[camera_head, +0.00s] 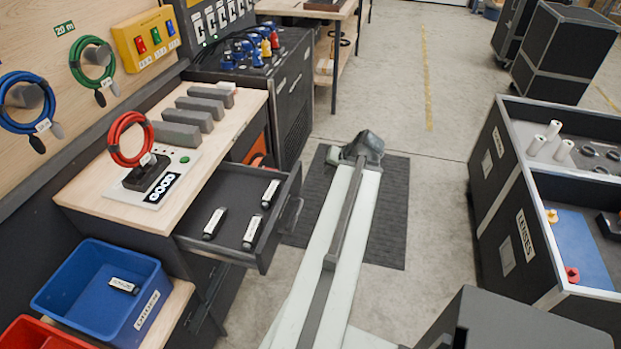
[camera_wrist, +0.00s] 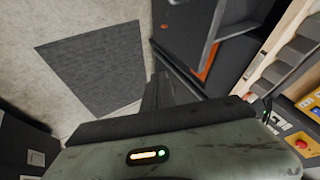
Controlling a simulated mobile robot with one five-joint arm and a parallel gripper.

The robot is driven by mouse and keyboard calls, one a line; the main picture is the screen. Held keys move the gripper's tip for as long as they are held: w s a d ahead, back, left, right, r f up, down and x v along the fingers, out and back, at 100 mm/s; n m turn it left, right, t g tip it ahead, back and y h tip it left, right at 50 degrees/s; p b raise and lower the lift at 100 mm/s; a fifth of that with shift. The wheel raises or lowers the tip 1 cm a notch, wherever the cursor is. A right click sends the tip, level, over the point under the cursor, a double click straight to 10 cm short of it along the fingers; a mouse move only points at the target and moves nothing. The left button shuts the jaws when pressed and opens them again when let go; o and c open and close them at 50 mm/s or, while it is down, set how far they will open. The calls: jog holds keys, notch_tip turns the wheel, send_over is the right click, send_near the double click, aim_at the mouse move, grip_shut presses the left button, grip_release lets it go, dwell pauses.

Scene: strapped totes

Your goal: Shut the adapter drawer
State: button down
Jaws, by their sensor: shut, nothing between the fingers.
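The adapter drawer (camera_head: 231,186) stands pulled out from the wooden-topped bench in the head view. Its dark front and handle (camera_head: 291,214) face the floor mat. Inside lie three black adapters with white labels, one of them near the front (camera_head: 252,231). Part of the drawer (camera_wrist: 215,27) seems to show at the upper right of the wrist view. My gripper (camera_wrist: 158,88) is shut and empty, pointing over the floor in the wrist view. In the head view my wrist is beyond the drawer and to its right, apart from it; the fingers are hidden there.
A dark mat (camera_head: 390,215) lies on the floor under my arm. A blue tote (camera_head: 148,309) stands left of the drawer. A black case with a lenses label (camera_head: 500,222) stands at the right. The bench top (camera_head: 98,190) holds grey blocks and a red cable. Open floor lies beyond.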

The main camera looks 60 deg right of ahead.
jog(key=w+d+f+b, duration=0.2)
jog(key=w+f+b, duration=0.5)
jog(key=w, duration=0.2)
jog(key=shift+f, duration=0.35)
jog(key=shift+w+d, duration=0.1)
